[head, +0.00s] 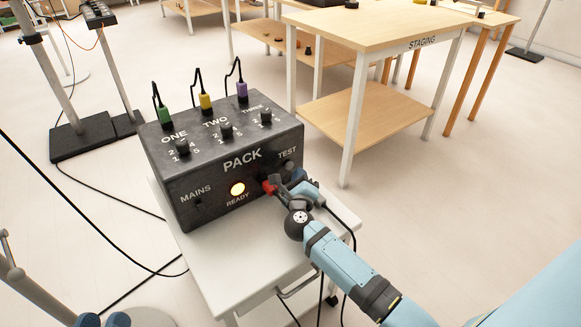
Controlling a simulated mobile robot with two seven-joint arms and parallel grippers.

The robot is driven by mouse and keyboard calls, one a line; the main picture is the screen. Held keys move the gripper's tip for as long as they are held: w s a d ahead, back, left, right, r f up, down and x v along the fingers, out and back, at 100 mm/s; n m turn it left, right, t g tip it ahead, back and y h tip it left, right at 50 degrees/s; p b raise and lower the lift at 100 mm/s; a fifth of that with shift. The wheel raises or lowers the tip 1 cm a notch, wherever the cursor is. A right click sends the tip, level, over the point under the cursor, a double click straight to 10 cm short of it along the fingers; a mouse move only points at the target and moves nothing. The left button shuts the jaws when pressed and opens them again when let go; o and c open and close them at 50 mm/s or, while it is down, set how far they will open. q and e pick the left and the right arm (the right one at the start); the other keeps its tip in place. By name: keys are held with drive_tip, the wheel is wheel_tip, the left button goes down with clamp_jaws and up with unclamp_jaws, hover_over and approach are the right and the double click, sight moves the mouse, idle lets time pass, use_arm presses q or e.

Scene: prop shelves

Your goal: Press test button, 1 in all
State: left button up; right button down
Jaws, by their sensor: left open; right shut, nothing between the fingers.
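A dark grey box marked PACK (225,182) stands on a small white cart. The TEST label is at the right of its front face. A small dark round part, which looks like the test button (289,166), shows just below that label. The gripper hides part of the box's lower right front. My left gripper is not in view.
The white cart top (258,241) has bare space in front of the box. Three plugs with cables rise behind the dials. A STAGING table (391,31) stands behind right. Stands (81,139) are at the left. Black cables cross the floor.

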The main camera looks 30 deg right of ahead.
idle(0.4)
idle(0.6)
idle(0.6)
drive_tip(key=shift+w, duration=0.1)
drive_tip(key=shift+w, duration=0.25)
drive_tip(key=shift+w, duration=0.1)
